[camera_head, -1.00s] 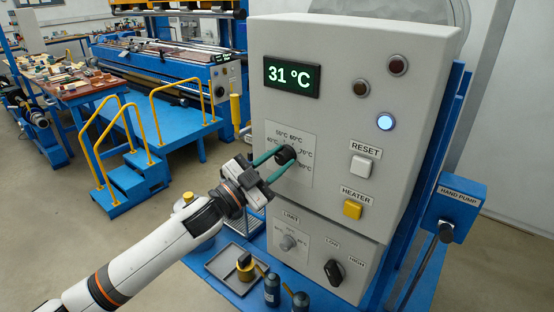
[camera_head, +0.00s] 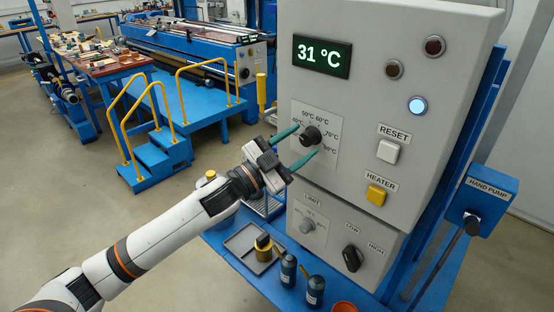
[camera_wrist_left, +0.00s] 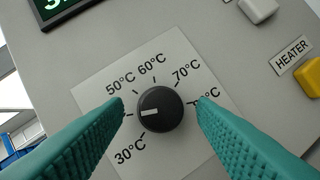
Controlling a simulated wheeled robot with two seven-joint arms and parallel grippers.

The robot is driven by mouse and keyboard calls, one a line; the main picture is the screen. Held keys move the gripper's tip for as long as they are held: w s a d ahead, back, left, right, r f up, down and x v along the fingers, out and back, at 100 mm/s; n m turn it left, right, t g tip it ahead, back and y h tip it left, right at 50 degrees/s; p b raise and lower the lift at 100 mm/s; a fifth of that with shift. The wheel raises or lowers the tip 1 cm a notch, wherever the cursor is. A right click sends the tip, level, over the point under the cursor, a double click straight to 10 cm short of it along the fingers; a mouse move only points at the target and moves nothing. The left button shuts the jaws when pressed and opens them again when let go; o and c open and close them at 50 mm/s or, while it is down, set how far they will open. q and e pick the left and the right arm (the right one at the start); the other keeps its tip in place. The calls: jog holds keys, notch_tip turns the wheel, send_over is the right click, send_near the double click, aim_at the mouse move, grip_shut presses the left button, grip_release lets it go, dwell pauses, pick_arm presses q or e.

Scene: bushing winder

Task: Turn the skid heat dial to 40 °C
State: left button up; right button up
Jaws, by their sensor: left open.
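The heat dial (camera_head: 311,136) is a round black knob on a white scale plate on the grey cabinet front. In the left wrist view the dial (camera_wrist_left: 160,109) has its white mark pointing left and slightly down, between the 30 °C and 50 °C labels. The 40 °C label is hidden there behind a finger. My left gripper (camera_head: 308,138) is open, with its green fingers on either side of the dial and visible gaps in the wrist view. The display (camera_head: 321,56) reads 31 °C. My right gripper is not in view.
A white RESET button (camera_head: 388,151) and a yellow HEATER button (camera_head: 376,195) sit right of the dial. A lower box (camera_head: 330,255) carries a grey knob and a black LOW/HIGH switch. A tray (camera_head: 240,240) and dark bottles stand below. A blue hand pump box (camera_head: 482,195) is at right.

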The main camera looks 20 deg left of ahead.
pick_arm(q)
jog(key=b+v, duration=0.4)
jog(key=v, duration=0.7)
jog(key=shift+w, duration=0.1)
